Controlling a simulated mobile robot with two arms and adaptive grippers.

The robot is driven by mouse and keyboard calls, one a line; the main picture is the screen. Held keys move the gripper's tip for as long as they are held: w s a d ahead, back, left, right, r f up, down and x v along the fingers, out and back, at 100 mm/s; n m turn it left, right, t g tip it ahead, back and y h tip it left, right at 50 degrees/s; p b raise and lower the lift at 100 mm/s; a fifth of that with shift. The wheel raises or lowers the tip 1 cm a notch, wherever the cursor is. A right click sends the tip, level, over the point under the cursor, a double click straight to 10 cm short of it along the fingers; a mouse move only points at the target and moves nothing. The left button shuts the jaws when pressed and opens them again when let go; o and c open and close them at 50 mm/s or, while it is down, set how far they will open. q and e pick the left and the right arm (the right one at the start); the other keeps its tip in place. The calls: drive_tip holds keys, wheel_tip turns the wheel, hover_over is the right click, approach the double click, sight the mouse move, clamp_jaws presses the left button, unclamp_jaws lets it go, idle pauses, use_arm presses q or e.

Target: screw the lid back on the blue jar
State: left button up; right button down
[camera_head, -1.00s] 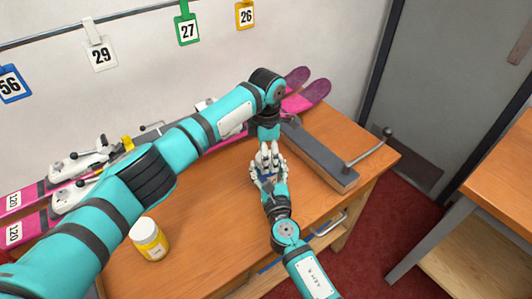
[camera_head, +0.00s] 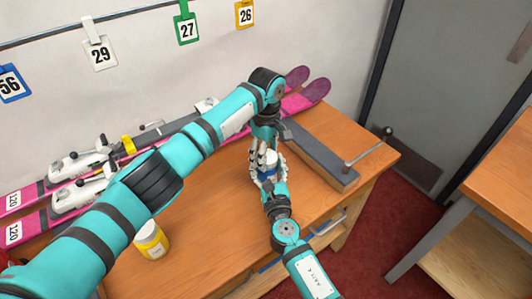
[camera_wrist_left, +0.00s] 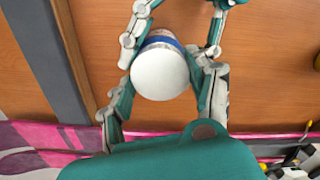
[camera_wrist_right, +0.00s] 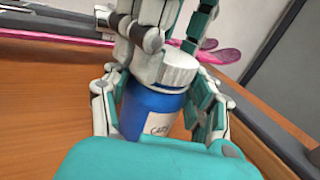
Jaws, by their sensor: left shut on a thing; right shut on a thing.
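The blue jar (camera_wrist_right: 150,108) stands upright with a partly hidden pale label. My right gripper (camera_wrist_right: 160,115) is shut around the jar's body. The white lid (camera_wrist_right: 178,70) sits on top of the jar, and it shows as a round white disc in the left wrist view (camera_wrist_left: 160,74). How tightly it is threaded cannot be seen. My left gripper (camera_wrist_left: 163,78) comes from above, with its fingers on either side of the lid, shut on it. In the head view both grippers meet at the jar (camera_head: 268,176), which their fingers partly hide.
Pink skis (camera_head: 30,215) with bindings lie along the wall. A dark grey bar with a handle (camera_head: 325,160) lies right of the grippers. The wooden bench (camera_head: 205,225) is clear between.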

use_arm(q)
drive_tip(key=o, duration=1.3)
drive_tip(key=shift+c, duration=0.2)
drive_tip(key=shift+r, duration=2.3)
wheel_tip(320, 180, up, 3)
drive_tip(key=n, duration=0.5)
drive_tip(key=shift+r, duration=0.15)
